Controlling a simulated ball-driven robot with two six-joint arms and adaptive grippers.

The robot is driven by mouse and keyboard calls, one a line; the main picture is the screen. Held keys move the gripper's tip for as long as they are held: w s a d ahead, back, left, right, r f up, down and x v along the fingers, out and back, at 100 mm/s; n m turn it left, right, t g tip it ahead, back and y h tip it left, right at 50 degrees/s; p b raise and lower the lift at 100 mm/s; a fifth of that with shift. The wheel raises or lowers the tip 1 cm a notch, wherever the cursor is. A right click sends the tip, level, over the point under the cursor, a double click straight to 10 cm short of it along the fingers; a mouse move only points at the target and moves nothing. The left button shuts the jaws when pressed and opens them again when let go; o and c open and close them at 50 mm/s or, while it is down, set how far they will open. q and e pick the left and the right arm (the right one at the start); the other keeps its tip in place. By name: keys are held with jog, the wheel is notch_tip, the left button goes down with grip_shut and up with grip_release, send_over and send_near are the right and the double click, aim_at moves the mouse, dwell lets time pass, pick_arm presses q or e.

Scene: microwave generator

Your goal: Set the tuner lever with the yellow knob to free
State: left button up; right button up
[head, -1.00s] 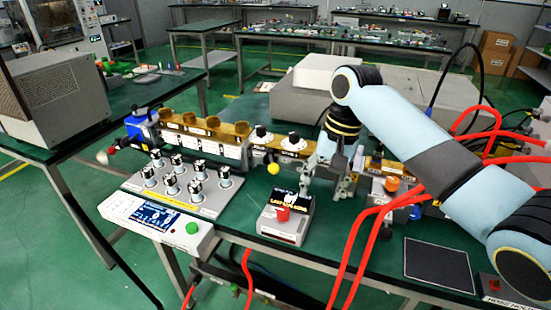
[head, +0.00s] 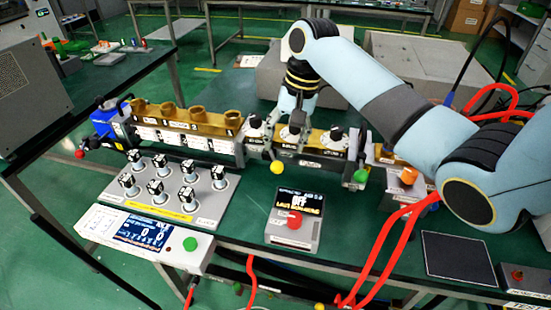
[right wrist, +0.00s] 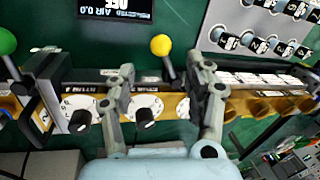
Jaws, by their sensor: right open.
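The tuner lever's yellow knob (head: 276,167) sticks out in front of the brass waveguide run, below the dials in the head view. In the right wrist view the yellow knob (right wrist: 161,44) sits at the top centre, its short dark stem running down to the bench assembly. My right gripper (head: 285,122) is open, above the dials and behind the knob. In the right wrist view its fingers (right wrist: 160,78) are spread, with the stem between their tips in the picture; contact cannot be told. The free marking cannot be read. My left gripper is not in view.
A green knob (head: 360,176) stands to the right and a red knob (head: 80,154) at the far left. Red cables (head: 375,262) run at the right.

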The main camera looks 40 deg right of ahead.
aim_at(279, 162)
jog(key=f, duration=0.3)
jog(key=w+a+f, duration=0.1)
jog(key=f, duration=0.1)
jog(key=shift+f, duration=0.15)
notch_tip(279, 162, down, 2)
jog(key=shift+f, duration=0.1)
jog(key=c, duration=0.9)
grip_shut()
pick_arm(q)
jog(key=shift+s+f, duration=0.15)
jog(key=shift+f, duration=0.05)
